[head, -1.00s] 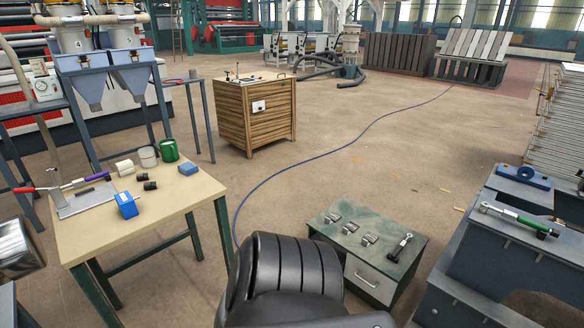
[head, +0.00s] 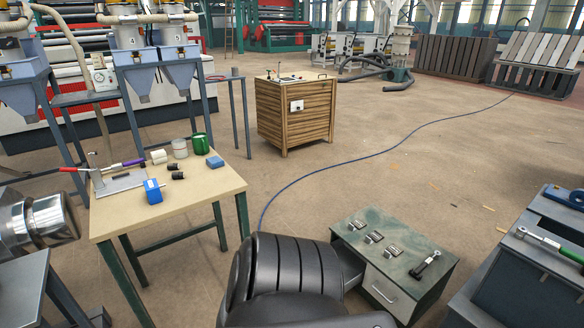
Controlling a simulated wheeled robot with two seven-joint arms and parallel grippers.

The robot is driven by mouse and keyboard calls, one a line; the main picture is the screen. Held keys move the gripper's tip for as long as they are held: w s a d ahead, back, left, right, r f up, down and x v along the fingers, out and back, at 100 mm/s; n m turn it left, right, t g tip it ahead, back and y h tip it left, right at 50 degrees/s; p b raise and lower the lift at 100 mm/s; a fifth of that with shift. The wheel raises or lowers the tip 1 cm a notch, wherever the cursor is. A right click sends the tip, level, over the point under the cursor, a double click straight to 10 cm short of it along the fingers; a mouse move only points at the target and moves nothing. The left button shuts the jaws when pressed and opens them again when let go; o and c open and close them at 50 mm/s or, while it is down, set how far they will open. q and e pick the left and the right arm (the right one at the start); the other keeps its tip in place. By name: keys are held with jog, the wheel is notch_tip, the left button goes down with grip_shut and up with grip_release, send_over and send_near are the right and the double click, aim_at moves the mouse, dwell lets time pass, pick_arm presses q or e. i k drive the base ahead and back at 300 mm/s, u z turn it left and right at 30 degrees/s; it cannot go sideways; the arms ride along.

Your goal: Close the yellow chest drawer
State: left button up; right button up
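No chest that is clearly yellow shows in the head view. A low cabinet (head: 418,243) with a worn green top stands on the floor at lower right. Its light grey front panel (head: 388,290) has a bar handle and looks flush. To the left of that panel, a grey box-like part (head: 350,266) juts out like a pulled-out drawer. Its lower part is hidden behind a black ribbed part of my own body. A tan wooden slatted cabinet (head: 296,118) with a white label stands farther back, with no open drawer visible. Neither gripper shows.
A beige table (head: 190,209) with a blue box (head: 152,191), cups and tools stands at left. A dark bench (head: 535,272) with a green-handled tool (head: 549,242) is at right. A blue cable (head: 345,161) crosses the open floor between them.

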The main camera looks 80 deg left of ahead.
aim_at(353, 265)
jog(key=u, duration=2.45)
